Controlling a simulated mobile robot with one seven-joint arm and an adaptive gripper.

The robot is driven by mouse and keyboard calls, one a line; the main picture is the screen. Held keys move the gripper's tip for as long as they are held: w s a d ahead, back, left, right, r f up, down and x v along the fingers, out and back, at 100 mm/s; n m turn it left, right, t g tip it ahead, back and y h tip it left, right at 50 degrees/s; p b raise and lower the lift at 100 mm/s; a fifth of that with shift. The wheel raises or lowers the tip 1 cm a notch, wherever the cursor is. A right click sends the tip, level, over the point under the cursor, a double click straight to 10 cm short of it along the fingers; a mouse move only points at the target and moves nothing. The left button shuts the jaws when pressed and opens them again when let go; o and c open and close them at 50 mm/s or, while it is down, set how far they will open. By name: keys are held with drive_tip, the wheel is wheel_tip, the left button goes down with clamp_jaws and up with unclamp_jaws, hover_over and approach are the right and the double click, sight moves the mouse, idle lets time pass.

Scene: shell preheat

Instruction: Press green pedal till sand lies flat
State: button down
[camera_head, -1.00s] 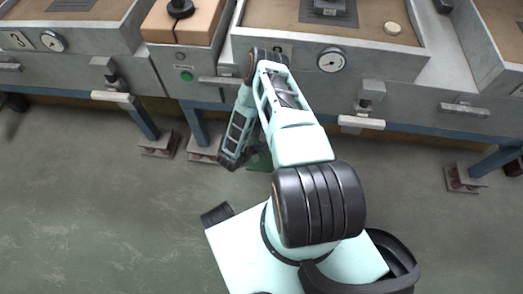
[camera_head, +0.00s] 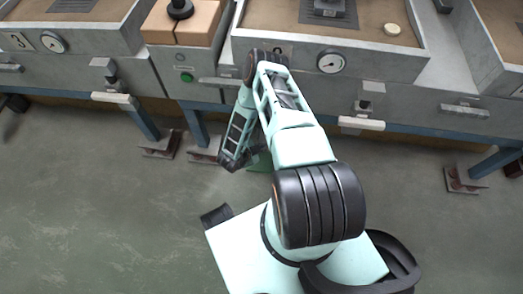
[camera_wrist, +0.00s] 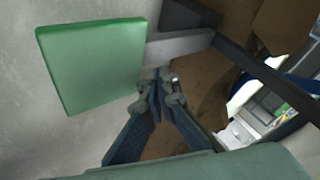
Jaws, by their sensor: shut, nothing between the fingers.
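The green pedal (camera_wrist: 92,64) is a flat square plate on a grey metal arm in the wrist view. In the head view only a small green part (camera_head: 262,164) shows beside my forearm; the arm hides the rest. My gripper (camera_wrist: 158,84) is shut and empty, its fingertips close to the pedal's right edge and its grey arm. I cannot tell whether they touch. Brown sand (camera_head: 275,14) fills the middle bench box, with a dark grid plate and a pale round disc on it. Its flatness cannot be judged.
A grey metal bench with blue legs runs along the back. It carries gauges (camera_head: 331,61), white-handled levers (camera_head: 361,123), a green button (camera_head: 186,77) and a wooden block (camera_head: 203,20) with a black knob. Brick footings (camera_head: 159,145) stand under it. The floor at left is clear.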

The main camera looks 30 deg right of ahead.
sight(261, 155)
drive_tip(key=shift+f+b, duration=0.35)
drive_tip(key=shift+f, duration=0.1)
drive_tip(key=shift+s+a+f+b, duration=0.1)
drive_tip(key=shift+f+b, duration=0.95)
drive_tip(key=shift+f, duration=0.3)
idle(1.2)
drive_tip(key=shift+s+a+f+b, duration=0.15)
drive_tip(key=shift+f+b, duration=0.15)
drive_tip(key=shift+f, duration=0.9)
idle(0.7)
drive_tip(key=shift+r, duration=0.15)
drive_tip(key=shift+d+r+p, duration=0.2)
drive_tip(key=shift+r+p, duration=2.15)
drive_tip(key=shift+r, duration=0.45)
drive_tip(key=shift+w, duration=0.2)
drive_tip(key=shift+w+r+p, duration=0.1)
drive_tip(key=shift+r+p, duration=1.85)
drive_tip(key=shift+r, duration=0.55)
drive_tip(key=shift+d, duration=0.1)
